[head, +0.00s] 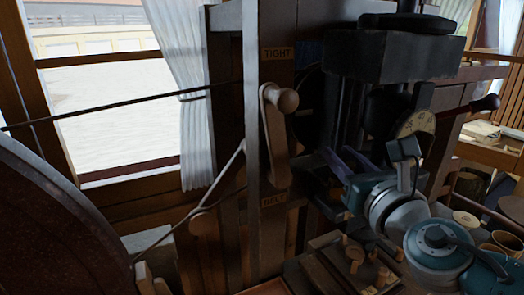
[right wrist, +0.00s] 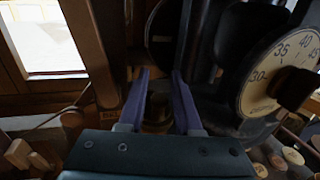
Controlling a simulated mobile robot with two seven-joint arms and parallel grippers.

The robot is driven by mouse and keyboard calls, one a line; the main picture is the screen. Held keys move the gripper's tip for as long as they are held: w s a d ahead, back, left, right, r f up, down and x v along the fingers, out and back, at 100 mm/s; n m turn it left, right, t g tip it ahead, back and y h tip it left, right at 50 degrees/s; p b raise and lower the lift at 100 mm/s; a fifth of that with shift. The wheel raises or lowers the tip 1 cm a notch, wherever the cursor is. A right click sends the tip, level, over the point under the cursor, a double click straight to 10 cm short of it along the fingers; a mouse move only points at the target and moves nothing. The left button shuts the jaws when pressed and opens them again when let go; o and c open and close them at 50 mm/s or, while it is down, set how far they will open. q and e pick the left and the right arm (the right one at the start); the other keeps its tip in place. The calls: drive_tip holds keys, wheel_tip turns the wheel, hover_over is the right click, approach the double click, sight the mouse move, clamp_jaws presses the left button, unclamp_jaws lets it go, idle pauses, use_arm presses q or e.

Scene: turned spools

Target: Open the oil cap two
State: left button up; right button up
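My right gripper (head: 335,152) reaches in from the lower right in the head view, beside the dark upright machine. In the right wrist view its two purple fingers (right wrist: 160,72) stand apart, with a clear gap between them. A small, dark, brass-coloured rounded part (right wrist: 157,115) shows in that gap, deep in shadow. It may be an oil cap; I cannot tell whether it is number two, or whether the fingers touch it. No cap can be made out in the head view, where the gripper and shadow cover that spot. My left gripper is not in view.
A numbered dial (right wrist: 280,75) is close on the right. Small wooden pieces (head: 365,262) lie on the bench below. A belt runs across the left.

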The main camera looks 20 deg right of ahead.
drive_tip(key=shift+w, duration=0.1)
clamp_jaws()
